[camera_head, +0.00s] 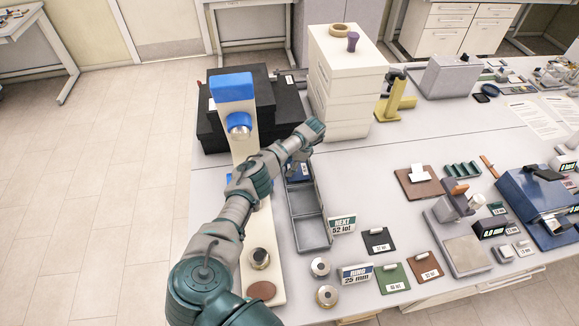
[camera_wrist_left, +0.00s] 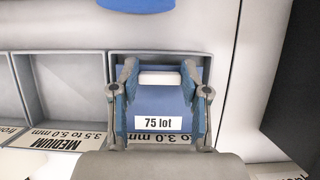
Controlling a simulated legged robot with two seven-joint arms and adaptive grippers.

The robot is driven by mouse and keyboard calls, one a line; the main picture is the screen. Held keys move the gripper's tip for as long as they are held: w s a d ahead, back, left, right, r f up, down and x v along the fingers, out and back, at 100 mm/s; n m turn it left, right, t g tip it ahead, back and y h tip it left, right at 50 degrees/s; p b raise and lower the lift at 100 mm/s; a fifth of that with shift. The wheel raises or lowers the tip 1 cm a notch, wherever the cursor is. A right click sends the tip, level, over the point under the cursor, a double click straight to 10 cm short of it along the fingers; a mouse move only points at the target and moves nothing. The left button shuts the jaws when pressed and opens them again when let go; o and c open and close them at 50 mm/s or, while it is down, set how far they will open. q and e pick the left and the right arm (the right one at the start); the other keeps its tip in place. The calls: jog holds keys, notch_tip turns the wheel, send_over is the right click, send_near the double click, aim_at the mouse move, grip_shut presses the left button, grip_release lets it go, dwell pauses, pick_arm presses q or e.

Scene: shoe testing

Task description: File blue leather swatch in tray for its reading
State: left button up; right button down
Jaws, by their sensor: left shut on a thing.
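The blue leather swatch (camera_wrist_left: 155,101), marked "75 lot", has a white tab (camera_wrist_left: 160,78) at its top. My left gripper (camera_wrist_left: 160,84) is shut on it, one finger on each side. The grey compartment tray (camera_head: 311,232) stands on the bench; in the wrist view (camera_wrist_left: 58,54) the swatch is over the end compartment, whose label (camera_wrist_left: 182,137) ends "to 3.0 mm" and is partly covered. I cannot tell whether the swatch touches the compartment floor. In the head view a bit of the swatch (camera_head: 304,170) shows below my left gripper (camera_head: 299,163). My right gripper is out of view.
A white drawer unit (camera_head: 345,85) stands behind the tray. A white-and-blue stand (camera_head: 236,100) is to its left.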

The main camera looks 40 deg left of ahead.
aim_at(302, 169)
pick_arm(q)
jog(key=shift+d+f+b, duration=0.2)
jog(key=shift+f+b, duration=0.3)
jog(key=shift+f, duration=0.15)
jog(key=shift+f+b, duration=0.7)
jog(key=shift+f, duration=0.25)
jog(key=o, duration=1.1)
jog(key=v, duration=1.1)
jog(key=shift+w+r, duration=0.25)
jog(key=shift+r, duration=0.15)
jog(key=shift+f, duration=0.1)
